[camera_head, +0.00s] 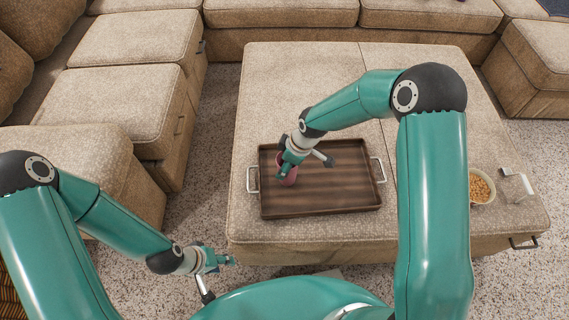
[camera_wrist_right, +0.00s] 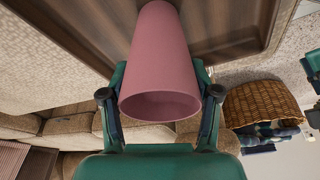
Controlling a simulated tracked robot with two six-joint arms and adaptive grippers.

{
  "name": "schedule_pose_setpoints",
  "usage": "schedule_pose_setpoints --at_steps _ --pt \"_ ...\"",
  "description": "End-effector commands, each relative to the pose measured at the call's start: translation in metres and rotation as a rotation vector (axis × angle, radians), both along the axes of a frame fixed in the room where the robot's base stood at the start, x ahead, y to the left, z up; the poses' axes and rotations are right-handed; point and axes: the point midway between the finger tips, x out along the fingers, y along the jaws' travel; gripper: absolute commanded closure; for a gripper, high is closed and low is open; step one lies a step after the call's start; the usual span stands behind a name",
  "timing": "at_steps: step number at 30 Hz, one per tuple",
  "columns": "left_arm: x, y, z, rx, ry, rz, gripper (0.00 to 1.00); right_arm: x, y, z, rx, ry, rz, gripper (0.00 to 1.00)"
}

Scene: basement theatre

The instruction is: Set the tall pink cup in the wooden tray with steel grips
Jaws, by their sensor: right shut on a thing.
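The wooden tray with steel grips (camera_head: 335,190) lies on the beige ottoman. The tall pink cup (camera_head: 291,178) is in the left part of the tray area, partly hidden by my right gripper (camera_head: 289,160). In the right wrist view the pink cup (camera_wrist_right: 160,55) sits between the two fingers of my right gripper (camera_wrist_right: 160,95), which is shut on it. The cup's far end points at the tray floor (camera_wrist_right: 215,25); I cannot tell whether it touches. My left gripper (camera_head: 220,277) is empty, with its fingers apart, left of the ottoman's front edge.
A bowl of snacks (camera_head: 481,188) and a clear handled vessel (camera_head: 518,186) stand at the ottoman's right. The rest of the tray looks empty. Beige sofas surround the ottoman. A wicker basket (camera_wrist_right: 260,105) shows in the wrist view.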

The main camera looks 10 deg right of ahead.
Motion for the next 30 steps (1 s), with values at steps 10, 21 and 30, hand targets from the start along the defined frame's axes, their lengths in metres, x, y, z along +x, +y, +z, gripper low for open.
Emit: schedule_pose_setpoints --at_steps 10,21,30 --pt "0.000 0.000 -0.001 0.000 0.000 0.000 0.60 0.000 0.000 -0.001 0.000 0.001 0.000 0.13" --pt "0.000 0.000 0.001 0.000 0.000 0.000 0.60 0.000 0.000 0.001 -0.001 0.000 0.000 0.13" --pt "0.000 0.000 0.011 0.000 0.000 0.000 0.60 -0.005 -0.011 0.042 0.000 -0.002 -0.003 0.13"
